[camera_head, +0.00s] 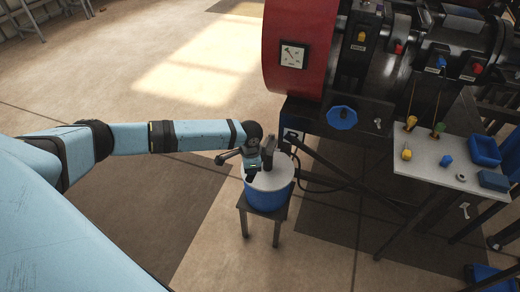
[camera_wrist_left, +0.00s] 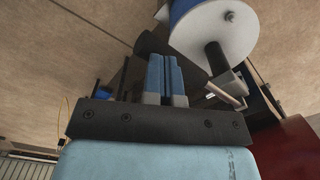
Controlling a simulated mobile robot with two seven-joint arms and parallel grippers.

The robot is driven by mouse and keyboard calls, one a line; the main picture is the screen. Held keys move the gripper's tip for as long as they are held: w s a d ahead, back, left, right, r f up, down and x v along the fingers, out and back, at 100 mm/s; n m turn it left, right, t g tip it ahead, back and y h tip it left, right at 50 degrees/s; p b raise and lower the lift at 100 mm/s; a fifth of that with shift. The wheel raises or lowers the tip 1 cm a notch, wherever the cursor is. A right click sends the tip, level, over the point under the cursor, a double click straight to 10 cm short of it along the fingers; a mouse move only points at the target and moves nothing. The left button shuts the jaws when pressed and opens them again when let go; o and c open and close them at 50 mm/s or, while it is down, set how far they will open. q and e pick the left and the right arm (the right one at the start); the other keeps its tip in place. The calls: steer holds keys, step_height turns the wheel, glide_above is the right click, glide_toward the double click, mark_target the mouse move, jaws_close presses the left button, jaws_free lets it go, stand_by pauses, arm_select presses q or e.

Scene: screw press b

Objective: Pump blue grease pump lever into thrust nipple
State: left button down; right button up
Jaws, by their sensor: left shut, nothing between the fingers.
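The grease pump (camera_head: 268,196) is a blue bucket with a pale lid on a small dark stool. A dark pump head rises from the lid (camera_head: 272,181); in the left wrist view the pump lid (camera_wrist_left: 213,27) is at upper right with a dark post. My left gripper (camera_head: 252,165) is over the left part of the lid, beside the pump head. Its blue-grey fingers (camera_wrist_left: 165,78) are together and empty. A short dark bar (camera_head: 226,157) sticks out left of the gripper; I cannot tell whether it is the lever. I cannot tell which fitting is the thrust nipple.
The press with its red drum (camera_head: 296,50) and gauge stands behind the pump. Yellow, red and blue fittings sit on it. A pale side table (camera_head: 440,178) holds small parts and a blue bin (camera_head: 485,150). The floor left of the pump is clear.

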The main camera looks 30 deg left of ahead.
arm_select(q)
steer(key=w+r+p, duration=0.4)
steer(key=r+p, duration=0.3)
steer(key=r, duration=0.3)
steer(key=shift+a, duration=0.45)
steer(key=shift+w, duration=0.1)
stand_by(0.6)
steer(key=shift+s+d+f, duration=0.15)
steer(key=shift+s+f, duration=0.45)
steer(key=shift+f, duration=0.5)
steer(key=shift+s+d+f, duration=0.1)
steer(key=shift+s+f, duration=0.45)
steer(key=shift+f, duration=0.55)
steer(key=shift+s+d+f, duration=0.15)
steer(key=shift+s+f, duration=0.45)
steer(key=shift+f, duration=0.5)
